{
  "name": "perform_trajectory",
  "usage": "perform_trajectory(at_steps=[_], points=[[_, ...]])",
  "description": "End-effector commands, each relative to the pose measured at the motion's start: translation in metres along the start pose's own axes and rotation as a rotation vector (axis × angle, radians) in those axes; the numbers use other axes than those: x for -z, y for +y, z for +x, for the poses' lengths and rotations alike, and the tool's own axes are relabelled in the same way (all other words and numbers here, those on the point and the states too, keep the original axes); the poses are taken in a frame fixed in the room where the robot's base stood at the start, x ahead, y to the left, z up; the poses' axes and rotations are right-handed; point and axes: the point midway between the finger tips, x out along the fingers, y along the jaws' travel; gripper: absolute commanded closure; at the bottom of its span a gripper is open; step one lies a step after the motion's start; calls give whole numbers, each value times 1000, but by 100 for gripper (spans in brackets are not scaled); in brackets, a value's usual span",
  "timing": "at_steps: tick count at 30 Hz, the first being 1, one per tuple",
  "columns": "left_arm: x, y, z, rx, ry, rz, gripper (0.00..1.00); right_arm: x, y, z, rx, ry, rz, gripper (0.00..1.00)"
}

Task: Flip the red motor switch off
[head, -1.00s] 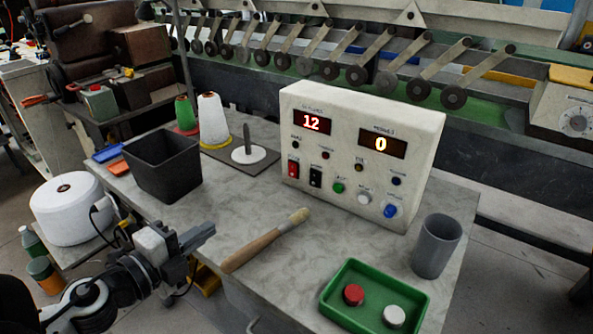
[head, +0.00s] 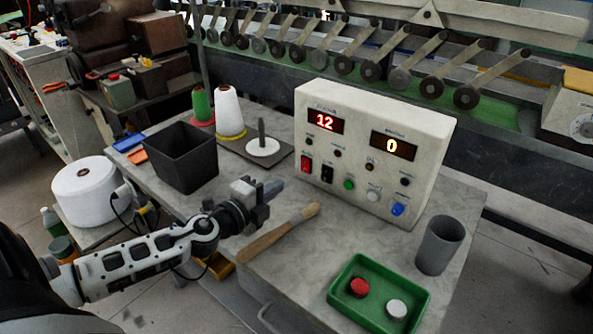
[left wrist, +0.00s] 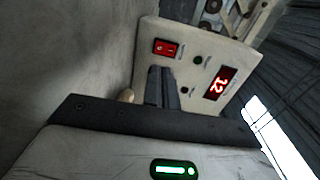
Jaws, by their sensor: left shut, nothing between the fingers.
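The red motor switch (head: 306,164) is on the lower left of the cream control box's (head: 340,105) front face. The box's left display reads 12 and its right display reads 0. A black switch (head: 327,173) sits just right of the red one. My left gripper (head: 275,188) is shut and empty, over the table in front of the box and apart from it. In the left wrist view, the red switch (left wrist: 165,48) shows just beyond the shut fingertips (left wrist: 162,70). My right gripper is not in view.
A wooden-handled brush (head: 280,233) lies below my left gripper. A black bin (head: 182,158) stands to the left. A green tray (head: 338,307) with a red and a white knob and a grey cup (head: 439,245) are at the right front.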

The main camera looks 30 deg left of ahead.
Motion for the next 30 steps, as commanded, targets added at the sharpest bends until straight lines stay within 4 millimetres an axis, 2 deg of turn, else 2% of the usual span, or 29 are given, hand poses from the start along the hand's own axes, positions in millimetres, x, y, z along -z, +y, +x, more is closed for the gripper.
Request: perform_trajectory(at_steps=[6,13,19,30], points=[[0,-3,40,3,0,0,100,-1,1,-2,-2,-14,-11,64],[1,-1,71,2,1,-1,100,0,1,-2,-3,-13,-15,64],[1,0,82,0,2,0,100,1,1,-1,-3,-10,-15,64],[1,2,83,2,2,-1,100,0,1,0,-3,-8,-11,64]])
